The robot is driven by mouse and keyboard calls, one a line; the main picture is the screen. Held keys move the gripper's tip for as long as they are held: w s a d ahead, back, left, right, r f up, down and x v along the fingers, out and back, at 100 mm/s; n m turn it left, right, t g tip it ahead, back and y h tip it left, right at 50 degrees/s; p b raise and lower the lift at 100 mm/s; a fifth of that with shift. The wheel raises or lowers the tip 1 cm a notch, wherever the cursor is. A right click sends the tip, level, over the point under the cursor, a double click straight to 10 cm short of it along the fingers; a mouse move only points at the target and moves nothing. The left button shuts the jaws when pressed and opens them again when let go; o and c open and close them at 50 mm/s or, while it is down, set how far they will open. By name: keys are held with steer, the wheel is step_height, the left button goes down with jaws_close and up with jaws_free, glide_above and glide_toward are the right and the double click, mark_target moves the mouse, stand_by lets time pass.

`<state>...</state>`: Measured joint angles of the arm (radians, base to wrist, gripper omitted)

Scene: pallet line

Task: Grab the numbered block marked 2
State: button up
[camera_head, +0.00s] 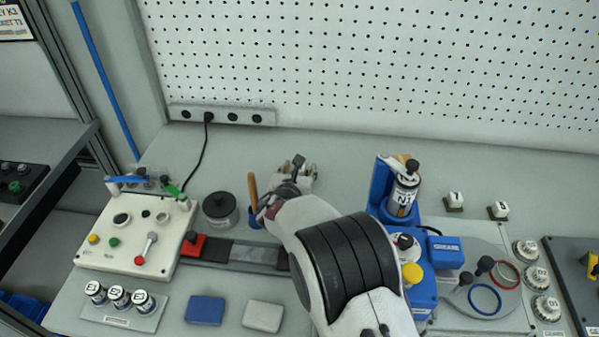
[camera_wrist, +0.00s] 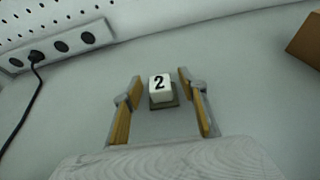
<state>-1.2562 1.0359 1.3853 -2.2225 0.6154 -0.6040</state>
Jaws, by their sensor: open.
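The white block marked 2 (camera_wrist: 160,89) sits on a small dark base on the grey table, in the wrist view. It stands upright between and a little beyond my two fingertips, apart from both. My gripper (camera_wrist: 160,92) is open, with a finger on each side of the block's line. In the head view my gripper (camera_head: 303,174) is over the back of the table near the wall, and the block is not clearly visible there. Two other white numbered blocks, one (camera_head: 455,199) and another (camera_head: 498,209), stand on dark bases at the right.
A socket strip (camera_head: 222,115) with a black cable is on the wall at the back left. A control panel (camera_head: 127,235) stands at the left. A blue fixture (camera_head: 381,187) holds a canister (camera_head: 402,196) to the right of my arm. Table around the block is clear.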

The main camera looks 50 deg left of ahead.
jaws_close()
steer(key=shift+r, duration=0.15)
steer(key=shift+r, duration=4.95)
